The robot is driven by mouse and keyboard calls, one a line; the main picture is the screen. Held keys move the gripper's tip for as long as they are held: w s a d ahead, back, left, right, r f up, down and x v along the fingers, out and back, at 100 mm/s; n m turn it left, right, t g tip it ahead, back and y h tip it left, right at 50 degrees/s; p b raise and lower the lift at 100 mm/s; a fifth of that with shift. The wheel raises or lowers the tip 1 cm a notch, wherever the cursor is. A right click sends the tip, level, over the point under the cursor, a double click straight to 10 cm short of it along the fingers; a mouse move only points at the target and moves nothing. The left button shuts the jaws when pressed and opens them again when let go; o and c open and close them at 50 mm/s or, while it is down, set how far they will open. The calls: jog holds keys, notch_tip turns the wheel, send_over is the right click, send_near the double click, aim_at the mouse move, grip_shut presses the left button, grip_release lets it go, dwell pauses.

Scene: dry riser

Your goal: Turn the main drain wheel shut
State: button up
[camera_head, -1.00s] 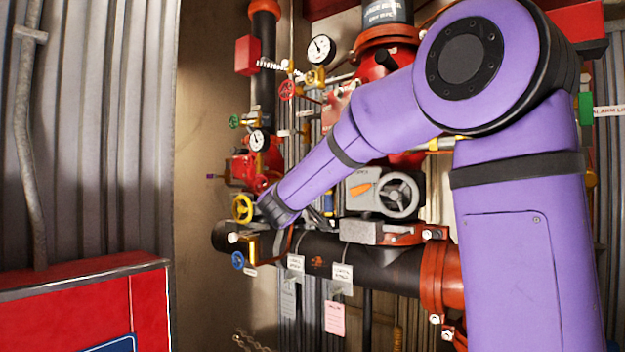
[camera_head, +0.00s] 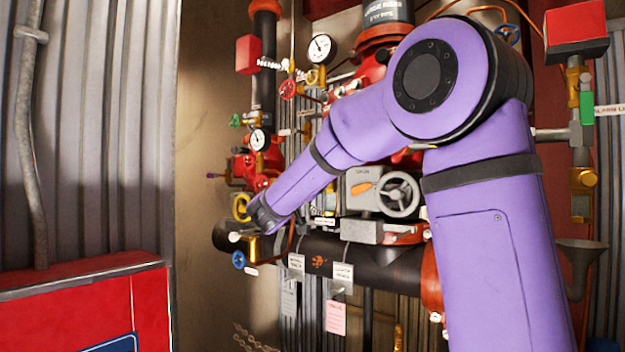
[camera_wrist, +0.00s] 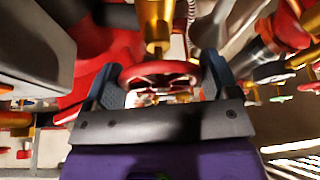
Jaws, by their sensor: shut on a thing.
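In the wrist view a red handwheel (camera_wrist: 158,70) with spokes sits between the two fingers of my gripper (camera_wrist: 162,84), below a brass stem (camera_wrist: 157,20). The fingers are closed on the wheel's rim from both sides. In the head view my purple arm reaches down left to the pipework, and its wrist end hides the fingertips and the held wheel. No label on the held wheel can be read, so I cannot confirm it is the main drain wheel.
Close to my wrist are a yellow wheel (camera_head: 240,206), a blue wheel (camera_head: 238,260) and a pressure gauge (camera_head: 259,140). A grey handwheel box (camera_head: 362,188) stands right of the forearm. Hanging tags (camera_head: 335,318) are below. A red cabinet (camera_head: 80,300) fills the lower left.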

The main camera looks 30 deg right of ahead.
jog(key=shift+f, duration=0.1)
jog(key=o, duration=0.8)
jog(key=v, duration=1)
jog(key=shift+a, duration=0.3)
jog(key=shift+s+f, duration=0.15)
